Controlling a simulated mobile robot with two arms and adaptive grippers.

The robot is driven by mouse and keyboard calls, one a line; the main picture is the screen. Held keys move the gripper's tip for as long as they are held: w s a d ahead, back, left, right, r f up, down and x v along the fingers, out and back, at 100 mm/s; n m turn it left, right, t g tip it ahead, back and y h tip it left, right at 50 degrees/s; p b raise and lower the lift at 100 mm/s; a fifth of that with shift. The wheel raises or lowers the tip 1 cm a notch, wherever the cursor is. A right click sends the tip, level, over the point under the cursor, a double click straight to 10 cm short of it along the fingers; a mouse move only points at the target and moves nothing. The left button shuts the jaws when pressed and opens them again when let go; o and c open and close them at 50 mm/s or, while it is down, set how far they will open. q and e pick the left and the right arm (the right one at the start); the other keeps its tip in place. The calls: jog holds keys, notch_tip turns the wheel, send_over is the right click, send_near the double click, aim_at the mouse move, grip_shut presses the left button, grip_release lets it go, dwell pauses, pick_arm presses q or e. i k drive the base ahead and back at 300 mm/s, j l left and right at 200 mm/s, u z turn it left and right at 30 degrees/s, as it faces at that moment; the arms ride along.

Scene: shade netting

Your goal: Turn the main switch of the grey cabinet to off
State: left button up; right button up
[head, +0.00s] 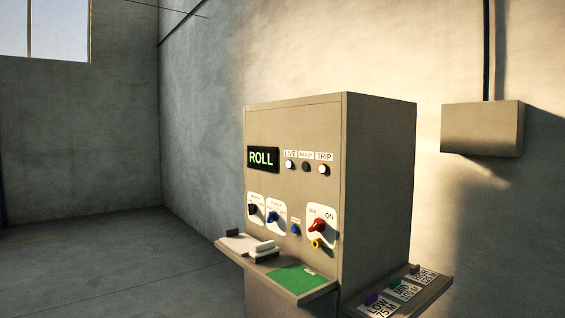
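The grey cabinet (378,180) stands right of centre, its front turned to the left. On its front, at the lower right, a red rotary switch (317,225) sits on a white plate marked OFF and ON. Its handle is tilted; I cannot tell for sure which mark it points to. A yellow ring-like part (316,244) is just below it. A lit green display (262,159) reads ROLL. Beside it are lamps labelled LIVE (290,165), READY (306,167) and TRIP (324,169); LIVE and TRIP look white, READY dark. Neither of my grippers is in view.
A black knob (252,209), a blue knob (272,217) and a blue button (295,229) are left of the red switch. A front shelf with a green mat (293,279) juts out below. A side shelf (436,291) holds labelled cards. The floor at left is clear.

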aim_at(319, 225)
jog(key=j+z, duration=0.4)
jog(key=j, duration=0.85)
